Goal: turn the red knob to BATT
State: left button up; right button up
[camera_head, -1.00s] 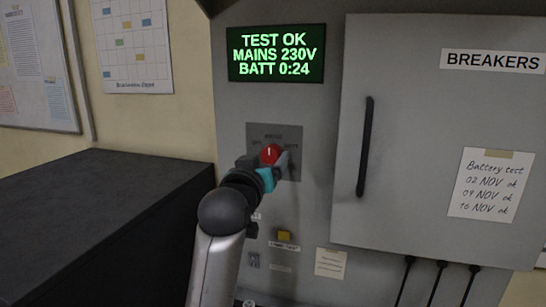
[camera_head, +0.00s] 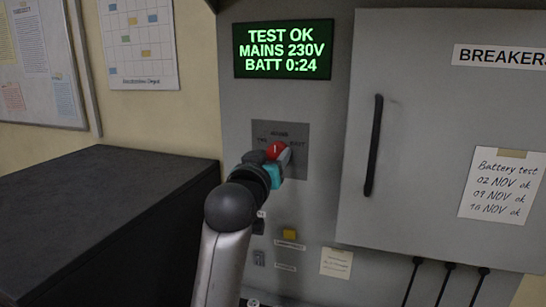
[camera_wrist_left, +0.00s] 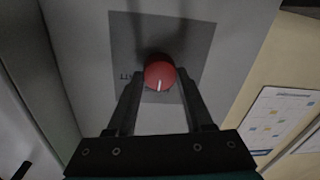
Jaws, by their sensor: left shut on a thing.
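The red knob (camera_head: 276,149) sits on a dark grey plate (camera_head: 296,171) on the console front. Small labels stand above and to either side of it, mostly too small to read. My left gripper (camera_head: 272,157) reaches it from below left and is shut on it. In the left wrist view the knob (camera_wrist_left: 159,76) lies between the two fingers of my left gripper (camera_wrist_left: 159,84), and its white pointer line runs toward the gripper's palm. In the head view the line looks near upright. My right gripper is not in view.
A green-lettered screen (camera_head: 284,50) above reads TEST OK, MAINS 230V, BATT 0:24. The breaker door (camera_head: 420,120) with its black handle (camera_head: 373,145) is to the right. A dark cabinet (camera_head: 90,220) stands at left.

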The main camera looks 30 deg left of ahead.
pick_arm(q)
grip_shut()
jog(key=shift+r+m+p, duration=0.15)
jog(key=shift+m+p, duration=1.1)
jog(key=shift+m, duration=0.05)
jog(key=m+p, duration=0.3)
jog(key=shift+m, duration=0.4)
jog(key=m+p, duration=0.2)
jog(key=m, duration=0.1)
jog(key=shift+t, duration=0.3)
jog(key=shift+m+p, duration=0.85)
jog(key=shift+m, duration=0.55)
jog(key=shift+f, duration=0.2)
